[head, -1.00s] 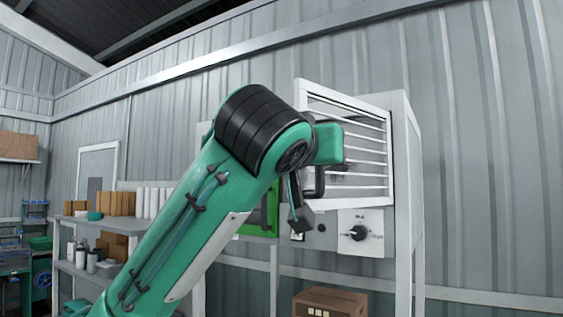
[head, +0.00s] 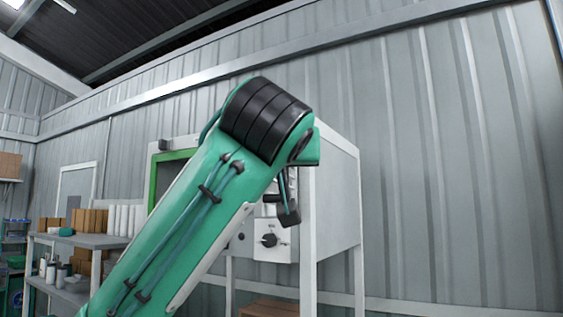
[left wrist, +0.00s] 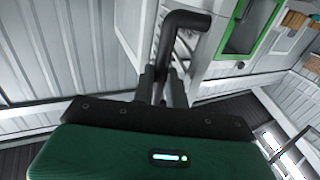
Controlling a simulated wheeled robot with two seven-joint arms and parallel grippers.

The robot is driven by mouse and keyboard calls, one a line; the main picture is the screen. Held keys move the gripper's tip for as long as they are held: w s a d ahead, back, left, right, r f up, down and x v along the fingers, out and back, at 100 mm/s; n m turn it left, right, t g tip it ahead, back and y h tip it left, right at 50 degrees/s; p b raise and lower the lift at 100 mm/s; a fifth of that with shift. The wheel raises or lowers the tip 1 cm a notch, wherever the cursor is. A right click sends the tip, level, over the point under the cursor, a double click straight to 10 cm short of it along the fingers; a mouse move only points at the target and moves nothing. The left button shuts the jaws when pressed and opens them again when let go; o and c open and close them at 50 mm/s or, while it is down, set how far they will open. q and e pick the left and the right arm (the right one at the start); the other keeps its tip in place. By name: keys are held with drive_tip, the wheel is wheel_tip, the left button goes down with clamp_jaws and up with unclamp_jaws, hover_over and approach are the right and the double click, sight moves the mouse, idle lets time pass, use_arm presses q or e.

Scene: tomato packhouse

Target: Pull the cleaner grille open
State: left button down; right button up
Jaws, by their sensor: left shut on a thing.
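The cleaner is a pale cabinet (head: 337,200) against the wall. Its white slatted grille (head: 293,184) is mostly hidden behind my left arm in the head view; only a sliver of slats shows. In the left wrist view the grille (left wrist: 186,45) lies just past the fingers, largely covered. Its dark bent handle (left wrist: 187,20) runs down between the fingertips of my left gripper (left wrist: 163,88), which is shut on it. How far the grille stands open cannot be told. My right gripper is not in view.
A control panel with a black knob (head: 269,240) sits below the grille. A green-framed opening (head: 153,182) is on the cabinet's left part. A shelf (head: 85,240) with boxes and rolls stands at left. The wall right of the cabinet is clear.

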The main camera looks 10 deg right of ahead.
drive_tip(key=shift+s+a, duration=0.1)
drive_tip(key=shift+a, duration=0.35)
